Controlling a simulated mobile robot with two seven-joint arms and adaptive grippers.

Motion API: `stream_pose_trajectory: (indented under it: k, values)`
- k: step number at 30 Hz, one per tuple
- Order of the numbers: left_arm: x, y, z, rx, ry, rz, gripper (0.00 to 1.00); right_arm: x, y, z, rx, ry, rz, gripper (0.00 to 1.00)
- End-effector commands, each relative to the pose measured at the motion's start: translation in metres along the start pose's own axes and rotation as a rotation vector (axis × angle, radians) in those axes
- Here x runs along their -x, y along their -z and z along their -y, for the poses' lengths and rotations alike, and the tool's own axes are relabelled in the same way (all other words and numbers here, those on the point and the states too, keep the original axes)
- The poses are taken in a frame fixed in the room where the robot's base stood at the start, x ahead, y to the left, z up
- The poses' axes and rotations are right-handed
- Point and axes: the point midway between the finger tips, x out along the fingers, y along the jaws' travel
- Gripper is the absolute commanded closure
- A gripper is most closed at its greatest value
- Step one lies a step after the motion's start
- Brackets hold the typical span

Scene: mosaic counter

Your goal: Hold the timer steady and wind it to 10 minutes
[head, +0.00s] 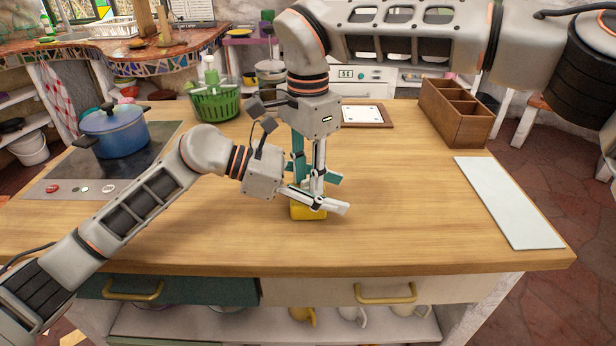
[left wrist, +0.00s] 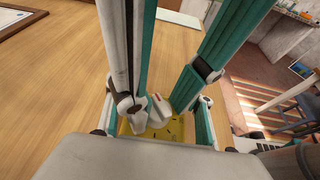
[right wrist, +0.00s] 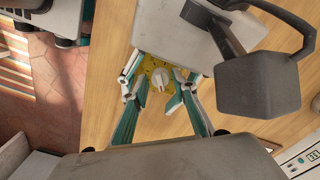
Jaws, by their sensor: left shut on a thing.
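The yellow timer (head: 308,212) sits on the wooden counter, partly hidden by both grippers in the head view. Its top faces up in the right wrist view (right wrist: 150,71), with a white knob (right wrist: 161,78) in the middle. The knob also shows in the left wrist view (left wrist: 158,110), with a red mark. My left gripper (head: 328,195) comes in low from the left and is shut on the timer's body, a finger along each side. My right gripper (head: 309,190) points down from above. Its fingers are open on either side of the knob, with gaps visible.
A blue pot (head: 114,132) stands on the hob at left. A wooden compartment box (head: 456,112) and a pale board (head: 508,200) lie at right. The counter's front is clear.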

Motion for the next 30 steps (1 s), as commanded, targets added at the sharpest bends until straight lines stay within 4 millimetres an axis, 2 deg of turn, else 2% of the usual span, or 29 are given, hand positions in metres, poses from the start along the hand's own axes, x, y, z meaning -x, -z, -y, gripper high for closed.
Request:
stream_pose_trajectory:
  k: [10, 11, 12, 14, 23, 30]
  values:
    - [0.0001, 0.0, -0.0001, 0.0, 0.0, 0.0, 0.72, -0.0045, 0.0002, -0.0001, 0.0, 0.001, -0.001, 0.72]
    - [0.0001, 0.0, -0.0001, 0.0, 0.0, 0.0, 0.72, -0.0045, 0.0002, -0.0001, 0.0, 0.0, -0.001, 0.75]
    - [0.0001, 0.0, 0.0, 0.0, 0.0, 0.0, 0.72, -0.0045, 0.0002, -0.0001, 0.0, 0.0, -0.001, 0.85]
    - [0.0001, 0.0, 0.0, 0.0, 0.0, 0.0, 0.72, -0.0045, 0.0002, -0.0001, 0.0, 0.0, -0.001, 1.0]
    - [0.0002, 0.0, -0.0001, 0.0, 0.0, 0.0, 0.72, -0.0043, 0.0002, -0.0001, -0.019, 0.0, -0.001, 1.0]
    - [0.0002, 0.0001, -0.0002, 0.0, 0.0, 0.0, 0.72, -0.0043, 0.0004, -0.0002, -0.129, -0.001, -0.001, 1.0]
